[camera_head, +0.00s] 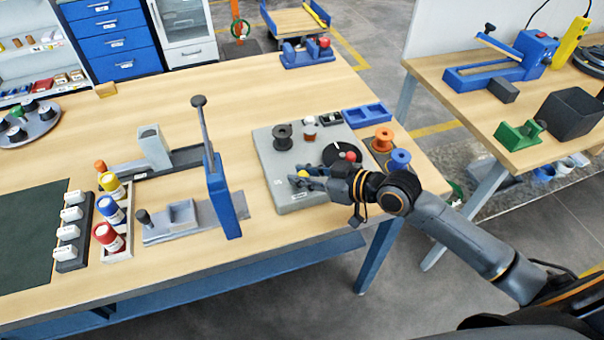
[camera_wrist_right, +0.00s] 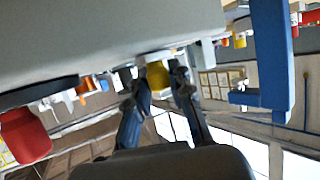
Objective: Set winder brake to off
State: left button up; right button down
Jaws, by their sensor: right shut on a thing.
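The winder (camera_head: 270,158) is a grey box on the wooden table in the head view. It carries a dark spool (camera_head: 283,136), a black disc (camera_head: 341,155) with a red knob (camera_head: 351,156), and a small yellow knob (camera_head: 303,173) at its front, which I take for the brake. My right gripper (camera_head: 306,181) reaches in from the right and is shut on the yellow knob. In the right wrist view the yellow knob (camera_wrist_right: 158,75) sits between the two fingers, against the grey winder body (camera_wrist_right: 110,35). The brake's exact setting cannot be read. My left gripper is not in view.
A blue upright press (camera_head: 224,198) with a lever stands left of the winder. An orange spool (camera_head: 383,138) and a blue spool (camera_head: 400,159) stand to its right, close to my right arm. A blue tray (camera_head: 366,115) lies behind. The table's front edge is near.

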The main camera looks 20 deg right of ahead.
jog(key=c, duration=1.4)
grip_release()
jog(key=shift+d+r, duration=0.1)
jog(key=shift+o, duration=1.2)
jog(key=shift+w+d, duration=0.1)
jog(key=shift+d, duration=0.15)
jog(key=shift+s+d, duration=0.15)
jog(key=shift+s, duration=0.25)
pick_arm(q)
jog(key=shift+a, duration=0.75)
pick_arm(e)
jog(key=v, duration=1.1)
jog(key=shift+w+d, duration=0.1)
jog(key=shift+d, duration=0.05)
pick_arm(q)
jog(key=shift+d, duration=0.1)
